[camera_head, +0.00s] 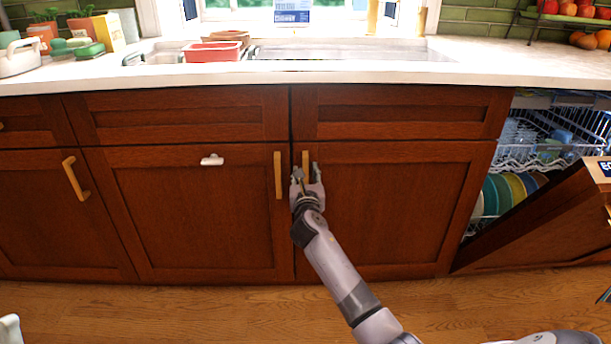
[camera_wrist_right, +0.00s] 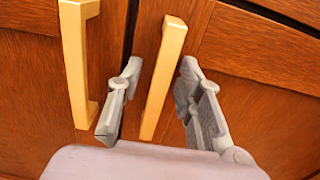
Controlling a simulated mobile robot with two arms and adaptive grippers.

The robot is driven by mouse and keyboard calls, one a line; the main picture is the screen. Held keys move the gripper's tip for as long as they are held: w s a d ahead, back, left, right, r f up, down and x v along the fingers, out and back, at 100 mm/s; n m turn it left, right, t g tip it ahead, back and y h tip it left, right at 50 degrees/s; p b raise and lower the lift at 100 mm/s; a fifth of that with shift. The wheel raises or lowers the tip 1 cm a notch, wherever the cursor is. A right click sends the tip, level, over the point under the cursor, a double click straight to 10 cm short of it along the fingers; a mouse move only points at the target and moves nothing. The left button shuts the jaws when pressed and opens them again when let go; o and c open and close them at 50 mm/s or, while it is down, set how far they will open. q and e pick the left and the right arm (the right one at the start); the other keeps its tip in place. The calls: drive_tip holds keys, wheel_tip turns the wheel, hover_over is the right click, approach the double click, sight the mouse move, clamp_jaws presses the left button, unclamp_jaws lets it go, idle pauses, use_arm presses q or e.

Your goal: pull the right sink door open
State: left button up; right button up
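The right sink door (camera_head: 400,215) is a reddish-brown wooden panel and looks closed, flush with the cabinet front. Its upright tan handle (camera_wrist_right: 164,78) is near the door's left edge; its upper part also shows in the head view (camera_head: 305,158). My right gripper (camera_head: 307,168) is at this handle. In the wrist view its two fingers (camera_wrist_right: 162,75) are spread, one on each side of the handle, with gaps between them and the bar. My left gripper cannot be made out in the head view.
The left sink door (camera_head: 190,225) is closed, with its own tan handle (camera_head: 278,175) close beside the right one and a white clip-like piece (camera_head: 212,160). At right, the dishwasher door (camera_head: 550,220) stands partly open before racks of dishes. The white counter (camera_head: 400,72) overhangs above.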

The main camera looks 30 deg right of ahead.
drive_tip(key=shift+c, duration=0.5)
clamp_jaws()
idle(0.3)
